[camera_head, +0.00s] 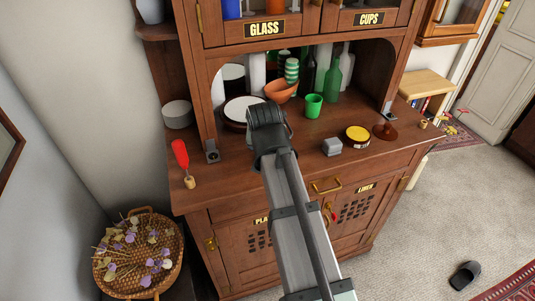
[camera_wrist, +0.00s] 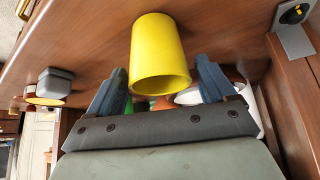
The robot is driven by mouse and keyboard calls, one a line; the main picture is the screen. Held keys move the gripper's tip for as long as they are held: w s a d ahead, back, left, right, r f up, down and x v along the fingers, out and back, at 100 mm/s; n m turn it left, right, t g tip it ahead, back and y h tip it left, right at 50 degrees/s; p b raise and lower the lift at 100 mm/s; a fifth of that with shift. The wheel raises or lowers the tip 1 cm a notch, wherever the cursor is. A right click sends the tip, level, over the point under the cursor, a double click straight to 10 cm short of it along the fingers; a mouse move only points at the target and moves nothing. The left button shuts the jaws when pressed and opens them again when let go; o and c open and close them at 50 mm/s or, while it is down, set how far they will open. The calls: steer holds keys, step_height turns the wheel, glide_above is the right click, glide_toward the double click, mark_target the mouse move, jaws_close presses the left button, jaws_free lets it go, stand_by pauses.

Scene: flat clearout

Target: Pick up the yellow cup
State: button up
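The yellow cup (camera_wrist: 160,55) shows in the wrist view, where it appears to stand on the brown wooden counter, in a picture that looks turned over. My gripper (camera_wrist: 159,64) is open. Its two blue-grey fingers show wide apart, one on each side of the cup in the picture, with visible gaps. I cannot tell how deep the cup sits between them. In the head view my gripper (camera_head: 267,118) is over the cabinet's counter, and the yellow cup is hidden behind it and my arm.
On the cabinet counter (camera_head: 235,178) stand a green cup (camera_head: 313,106), an orange bowl (camera_head: 280,91) with stacked cups, green bottles (camera_head: 333,78), a grey block (camera_head: 331,146), a yellow-topped tin (camera_head: 357,135) and a red-handled tool (camera_head: 181,155). Plates (camera_head: 243,108) lie behind my gripper.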

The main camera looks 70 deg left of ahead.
steer(key=c, duration=1)
steer(key=shift+r, duration=0.1)
